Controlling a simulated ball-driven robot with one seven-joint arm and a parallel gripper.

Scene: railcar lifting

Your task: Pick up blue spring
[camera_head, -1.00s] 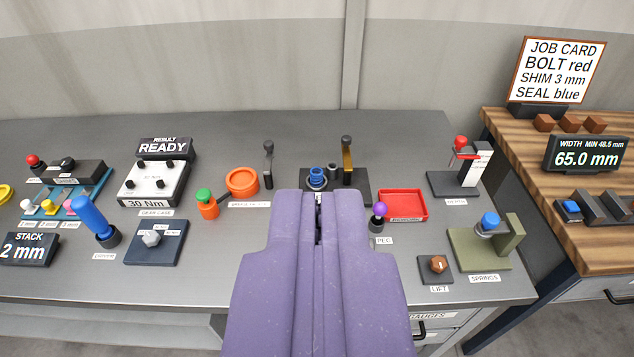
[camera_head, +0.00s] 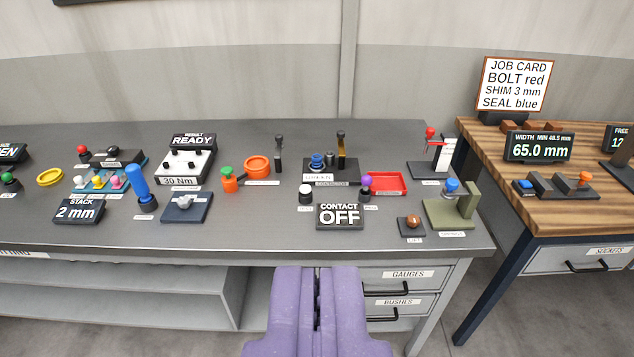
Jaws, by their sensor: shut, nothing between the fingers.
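A blue piece (camera_head: 452,186) sits on the olive-green stand (camera_head: 442,212) labelled SPRINGS, near the right front of the grey bench. Its coils are too small to make out. Another blue, ringed piece (camera_head: 317,160) stands on a dark fixture at the bench's middle; I cannot tell whether it is a spring. My purple gripper (camera_head: 317,272) is shut and empty, at the bottom of the view before the bench's front edge. It is left of and nearer than the SPRINGS stand, well apart from both blue pieces.
A brown-knobbed LIFT box (camera_head: 411,226) stands just left of the stand, and a red-topped lever device (camera_head: 432,160) behind it. A CONTACT OFF display (camera_head: 340,216) and red tray (camera_head: 388,183) are nearer the middle. A wooden table (camera_head: 560,205) stands right, past a gap.

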